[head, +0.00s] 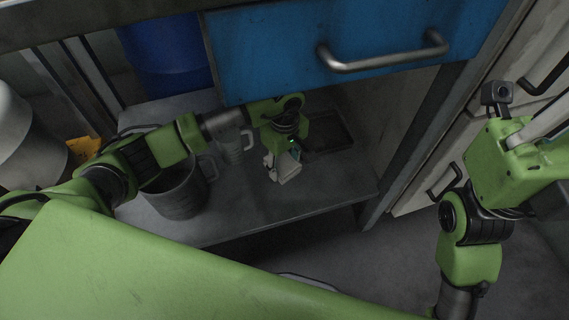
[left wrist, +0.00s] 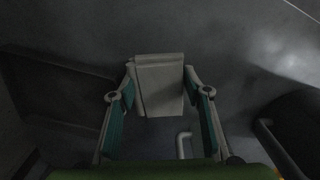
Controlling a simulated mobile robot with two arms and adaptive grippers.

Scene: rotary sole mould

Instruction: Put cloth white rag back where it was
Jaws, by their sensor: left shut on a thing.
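The white rag (head: 288,171) is a small, pale folded block, low over the grey shelf (head: 235,222) under the blue drawer. My left gripper (head: 281,163) points down and is shut on the rag. In the left wrist view the rag (left wrist: 160,86) sits between the two fingertips of the left gripper (left wrist: 160,94). I cannot tell whether the rag touches the shelf. My right arm stands at the right of the head view, and its gripper does not show.
A large grey pot (head: 175,196) and a smaller grey mug (head: 231,150) stand left of the rag. A dark shallow tray (head: 330,137) lies behind it to the right. The blue drawer (head: 270,55) overhangs the shelf. The shelf's front right is bare.

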